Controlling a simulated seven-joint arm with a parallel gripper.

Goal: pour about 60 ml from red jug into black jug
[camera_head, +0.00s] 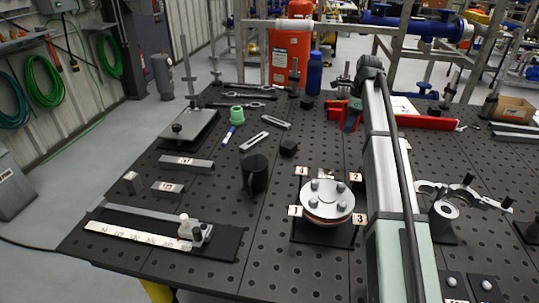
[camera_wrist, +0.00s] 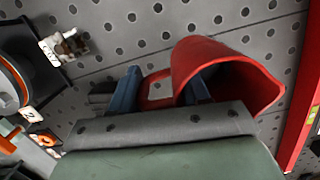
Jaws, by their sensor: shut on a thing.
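The red jug (camera_wrist: 222,58) is in the wrist view, just beyond my gripper (camera_wrist: 163,80), with its open mouth and lip toward the right of the picture. My gripper's two blue fingers are shut on its handle (camera_wrist: 158,82), one finger at each side. The jug's contents do not show. The black jug (camera_head: 254,174) stands upright on the perforated table, left of the round flange. Its contents are too dark to tell.
The bolted flange (camera_head: 328,200) with number tags sits right of the black jug; its edge also shows in the wrist view (camera_wrist: 12,85). A red bar (camera_head: 428,122) lies behind.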

